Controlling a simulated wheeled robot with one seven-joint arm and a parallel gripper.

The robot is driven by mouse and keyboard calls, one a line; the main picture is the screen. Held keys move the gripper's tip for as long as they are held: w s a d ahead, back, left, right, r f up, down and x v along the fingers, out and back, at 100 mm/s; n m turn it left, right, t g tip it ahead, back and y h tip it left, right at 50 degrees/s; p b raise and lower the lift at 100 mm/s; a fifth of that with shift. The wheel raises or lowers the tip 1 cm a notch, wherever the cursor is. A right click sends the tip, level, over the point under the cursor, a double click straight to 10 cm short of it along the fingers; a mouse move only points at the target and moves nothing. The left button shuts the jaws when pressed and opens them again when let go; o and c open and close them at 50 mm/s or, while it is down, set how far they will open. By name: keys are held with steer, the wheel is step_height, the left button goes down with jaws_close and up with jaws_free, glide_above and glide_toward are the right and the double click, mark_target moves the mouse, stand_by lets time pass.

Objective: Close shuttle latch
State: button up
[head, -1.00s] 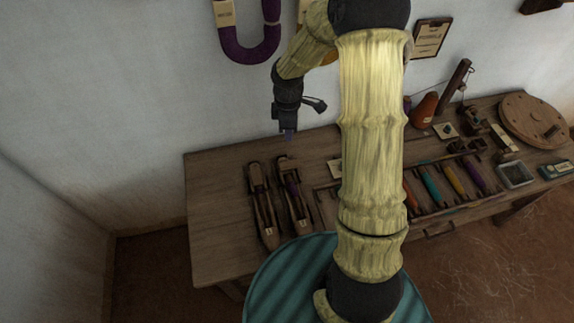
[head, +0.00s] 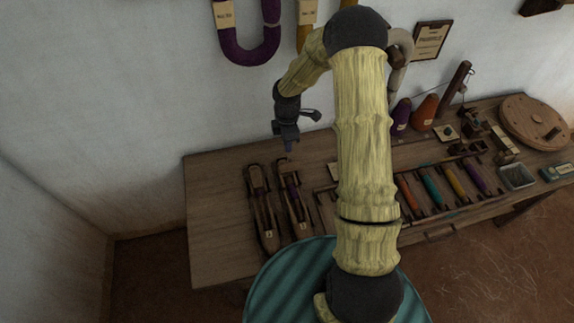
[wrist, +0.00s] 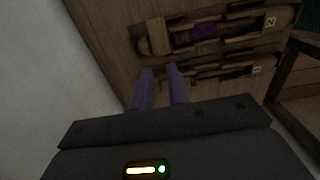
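Two wooden shuttles lie side by side on the table's left part. The right shuttle (head: 301,222) holds purple yarn. In the wrist view it is the upper shuttle (wrist: 235,30), labelled 2, with a lighter wooden block (wrist: 158,36) standing across its left end, perhaps the latch. The left shuttle (head: 267,235) shows as the lower one in the wrist view (wrist: 235,71). My gripper (head: 290,149) points down above the far end of the right shuttle. In the wrist view its two purple fingers (wrist: 160,70) are a little apart with nothing between them, short of the block.
A wooden rack with coloured bobbins (head: 431,187) lies right of the shuttles. Cones (head: 424,112), a post and a round wooden disc (head: 532,121) stand further right. The wall is close behind my gripper. The table's left end (head: 217,190) is bare.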

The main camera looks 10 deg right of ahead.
mark_target(287, 167)
step_height(287, 167, down, 13)
steer(key=shift+f, duration=0.1)
stand_by(0.3)
jaws_close()
